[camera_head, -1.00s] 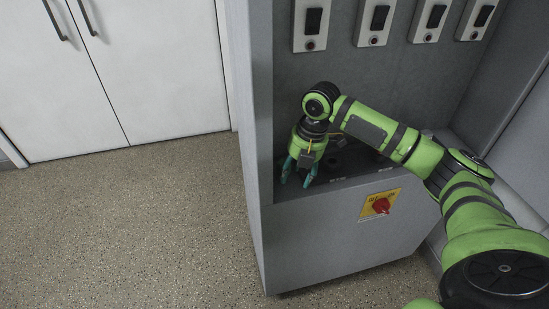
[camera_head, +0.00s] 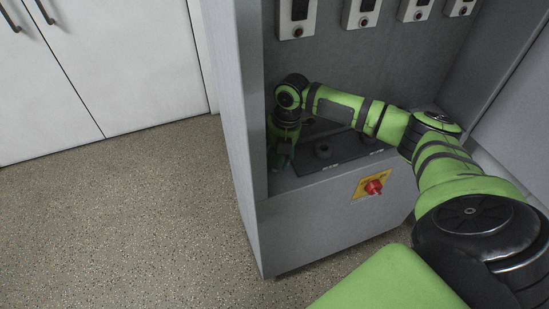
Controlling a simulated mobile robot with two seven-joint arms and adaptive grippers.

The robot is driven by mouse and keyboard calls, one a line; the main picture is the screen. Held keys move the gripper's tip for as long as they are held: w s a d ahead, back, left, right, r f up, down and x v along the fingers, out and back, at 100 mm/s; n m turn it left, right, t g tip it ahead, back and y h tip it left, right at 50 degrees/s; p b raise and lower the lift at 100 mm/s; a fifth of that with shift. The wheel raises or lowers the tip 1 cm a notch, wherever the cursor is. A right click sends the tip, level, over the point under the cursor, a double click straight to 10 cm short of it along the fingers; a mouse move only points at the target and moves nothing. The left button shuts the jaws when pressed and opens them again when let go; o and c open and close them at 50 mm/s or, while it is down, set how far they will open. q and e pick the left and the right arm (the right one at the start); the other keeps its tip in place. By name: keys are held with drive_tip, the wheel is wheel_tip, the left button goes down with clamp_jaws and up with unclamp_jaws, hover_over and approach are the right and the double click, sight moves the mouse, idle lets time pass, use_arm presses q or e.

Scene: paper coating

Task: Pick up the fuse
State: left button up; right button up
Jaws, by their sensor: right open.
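My right gripper (camera_head: 280,160) hangs down inside the grey cabinet, near its left wall and above the left part of the ledge. I cannot make out a fuse for certain. A dark panel (camera_head: 345,150) with round black sockets (camera_head: 323,151) lies on the ledge, to the right of the gripper. My left gripper is not in view.
The grey cabinet (camera_head: 330,228) has a front with a red rotary switch (camera_head: 373,187) on a yellow plate. Several switch boxes (camera_head: 297,14) line its back wall. White cupboard doors (camera_head: 120,60) stand at the left. The speckled floor (camera_head: 120,220) is clear.

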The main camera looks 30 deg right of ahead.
drive_tip(key=shift+s, duration=0.1)
drive_tip(key=c, duration=1)
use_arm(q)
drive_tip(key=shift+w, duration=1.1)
